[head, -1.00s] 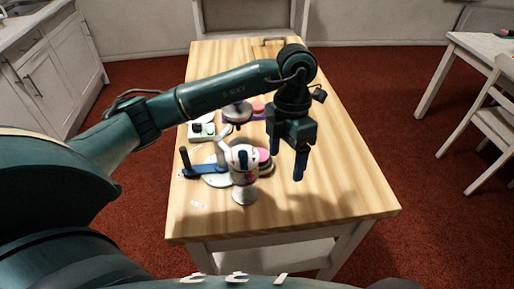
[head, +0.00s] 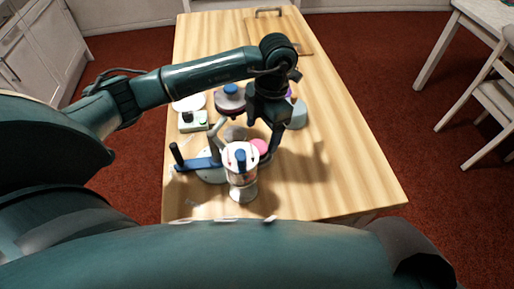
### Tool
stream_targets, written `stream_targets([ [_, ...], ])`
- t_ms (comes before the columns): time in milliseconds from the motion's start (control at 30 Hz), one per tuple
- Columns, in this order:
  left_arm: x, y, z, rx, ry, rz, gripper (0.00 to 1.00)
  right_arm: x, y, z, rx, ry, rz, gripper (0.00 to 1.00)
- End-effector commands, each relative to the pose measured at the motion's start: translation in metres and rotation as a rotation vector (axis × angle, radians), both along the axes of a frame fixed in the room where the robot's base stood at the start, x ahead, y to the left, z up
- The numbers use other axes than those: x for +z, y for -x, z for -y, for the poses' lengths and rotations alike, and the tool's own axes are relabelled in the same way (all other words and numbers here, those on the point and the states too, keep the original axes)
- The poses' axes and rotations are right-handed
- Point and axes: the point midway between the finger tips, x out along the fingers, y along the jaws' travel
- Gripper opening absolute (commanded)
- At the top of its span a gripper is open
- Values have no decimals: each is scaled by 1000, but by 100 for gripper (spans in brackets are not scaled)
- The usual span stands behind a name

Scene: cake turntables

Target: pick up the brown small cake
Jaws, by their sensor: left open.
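A pink round piece (head: 259,146) lies just below and left of the fingers. A small grey-brown round thing (head: 236,133) sits left of the gripper; I cannot tell whether it is the brown small cake. A dark reddish-brown disc with a blue knob (head: 230,101) stands farther back, left of the gripper. No cake is seen between the fingers. My right gripper is not in view.
A white stand with a blue knob (head: 242,178) stands in front. Beside it is a pale turntable with a blue arm (head: 197,163). A small pale green box (head: 193,121) is at the left. The table's right side is clear.

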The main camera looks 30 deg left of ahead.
Motion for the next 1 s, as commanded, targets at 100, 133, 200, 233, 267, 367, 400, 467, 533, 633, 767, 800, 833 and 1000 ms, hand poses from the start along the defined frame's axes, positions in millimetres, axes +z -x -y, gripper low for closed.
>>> stream_targets([
  [100, -7, 1, -1, 0, 0, -1, 76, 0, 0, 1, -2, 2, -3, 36],
  [133, -9, 1, -1, 0, 0, -1, 76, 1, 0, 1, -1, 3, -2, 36],
  [200, -16, 3, -3, 0, -1, -3, 76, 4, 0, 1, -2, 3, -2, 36],
  [233, -20, 4, -4, 0, 0, -4, 76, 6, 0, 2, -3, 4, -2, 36],
  [267, -25, 4, -5, 1, 0, -4, 76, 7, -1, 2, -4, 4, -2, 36],
  [367, -41, 6, -7, -1, 0, -4, 76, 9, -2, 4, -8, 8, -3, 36],
  [400, -46, 6, -7, 0, 0, -4, 76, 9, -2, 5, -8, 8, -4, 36],
  [467, -52, 7, -8, 0, 1, -2, 76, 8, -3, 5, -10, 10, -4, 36],
  [533, -56, 7, -8, 0, 0, 0, 76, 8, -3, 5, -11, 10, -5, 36],
  [633, -57, 7, -8, -1, 1, 1, 76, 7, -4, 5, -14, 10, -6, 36],
  [767, -57, 7, -8, -1, 1, 1, 76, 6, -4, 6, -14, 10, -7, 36],
  [800, -57, 7, -8, -1, 1, 1, 73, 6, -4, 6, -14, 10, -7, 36],
  [833, -57, 7, -8, -1, 1, 1, 70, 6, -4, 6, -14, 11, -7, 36],
  [1000, -57, 7, -8, -1, 1, 1, 56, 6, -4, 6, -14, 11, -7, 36],
])
